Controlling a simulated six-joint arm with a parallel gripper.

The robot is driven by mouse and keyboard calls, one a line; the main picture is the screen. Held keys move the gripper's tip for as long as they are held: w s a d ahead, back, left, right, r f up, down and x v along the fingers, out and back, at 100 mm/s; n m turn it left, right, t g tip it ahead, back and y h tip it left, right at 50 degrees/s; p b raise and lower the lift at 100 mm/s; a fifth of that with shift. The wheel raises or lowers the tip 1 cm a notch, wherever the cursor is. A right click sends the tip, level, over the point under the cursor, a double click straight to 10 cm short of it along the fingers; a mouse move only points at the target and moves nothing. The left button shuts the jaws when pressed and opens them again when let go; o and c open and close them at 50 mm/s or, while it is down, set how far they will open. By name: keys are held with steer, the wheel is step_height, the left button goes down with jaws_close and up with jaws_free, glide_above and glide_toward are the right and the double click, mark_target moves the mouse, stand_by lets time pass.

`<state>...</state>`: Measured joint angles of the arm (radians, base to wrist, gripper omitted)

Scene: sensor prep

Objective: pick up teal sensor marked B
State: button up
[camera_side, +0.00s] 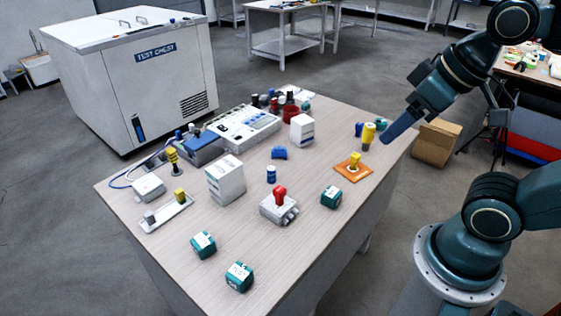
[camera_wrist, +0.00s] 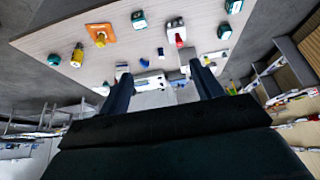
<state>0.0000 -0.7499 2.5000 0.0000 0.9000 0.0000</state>
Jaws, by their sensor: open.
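Several teal sensors with white labelled tops stand on the table: one (camera_side: 203,245) and another (camera_side: 239,277) at the near edge, one (camera_side: 331,197) right of the red-knobbed box, and one (camera_side: 381,125) at the far right, partly hidden. I cannot read which is marked B. In the wrist view, teal sensors show at top centre (camera_wrist: 139,19), upper right (camera_wrist: 224,32), the top edge (camera_wrist: 234,6) and left (camera_wrist: 53,59). My gripper (camera_side: 386,139) is above the table's right end; its fingers (camera_wrist: 160,72) are apart with nothing held.
The table (camera_side: 300,235) has free room at its near right. A grey box with a red knob (camera_side: 280,196), an orange plate with a yellow knob (camera_side: 353,174), a yellow cylinder (camera_side: 368,136) and white boxes (camera_side: 226,180) stand on it. A white chest (camera_side: 130,85) is behind.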

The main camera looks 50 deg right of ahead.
steer(key=n+g+y, duration=0.5)
steer(key=n, duration=1.2)
glide_above(201, 239)
steer(key=d, duration=0.5)
step_height(201, 239, down, 18)
steer(key=shift+s, duration=0.25)
steer(key=shift+f+h, duration=0.15)
steer(key=shift+h, duration=0.15)
steer(key=shift+x, duration=4.2)
